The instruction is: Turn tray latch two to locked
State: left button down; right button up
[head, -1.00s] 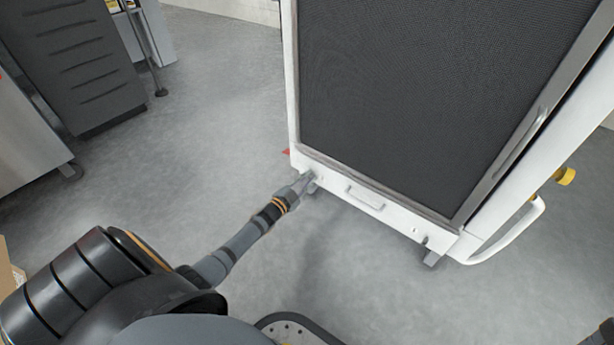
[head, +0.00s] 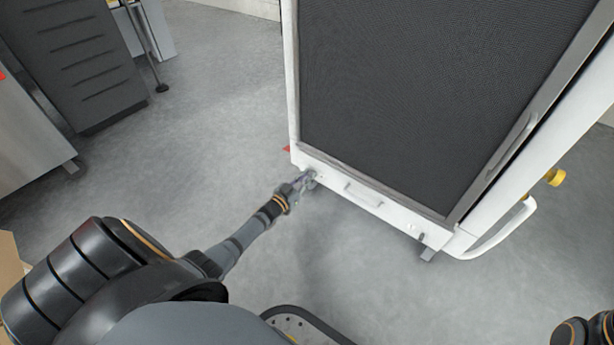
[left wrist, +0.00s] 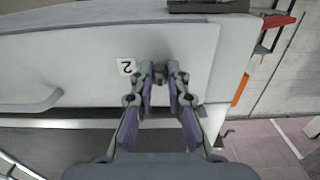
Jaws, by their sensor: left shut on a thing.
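The white tray front (head: 340,185) runs along the bottom of the tall washer. In the left wrist view it appears upside down, with a label "2" (left wrist: 126,67) beside a small dark latch (left wrist: 160,72). My left gripper (head: 307,180) is at the left end of the tray front. In the left wrist view its fingers (left wrist: 160,80) are shut on the latch, one on each side of it. The fingers partly hide the latch, so I cannot tell its exact angle. My right gripper is not in view.
The tray handle (head: 363,195) is right of my gripper, and a second small dark fitting (head: 422,238) is at the tray's right end. A white bar handle (head: 505,235) and yellow knob (head: 555,177) stick out at right. Grey floor (head: 215,130) is clear to the left.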

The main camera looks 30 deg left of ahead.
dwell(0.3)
pick_arm(q)
jog(key=c, duration=1.4)
grip_release()
jog(key=shift+o, duration=0.2)
jog(key=shift+s, duration=0.1)
jog(key=s, duration=1.2)
jog(key=shift+a, duration=0.45)
jog(key=shift+w, duration=0.1)
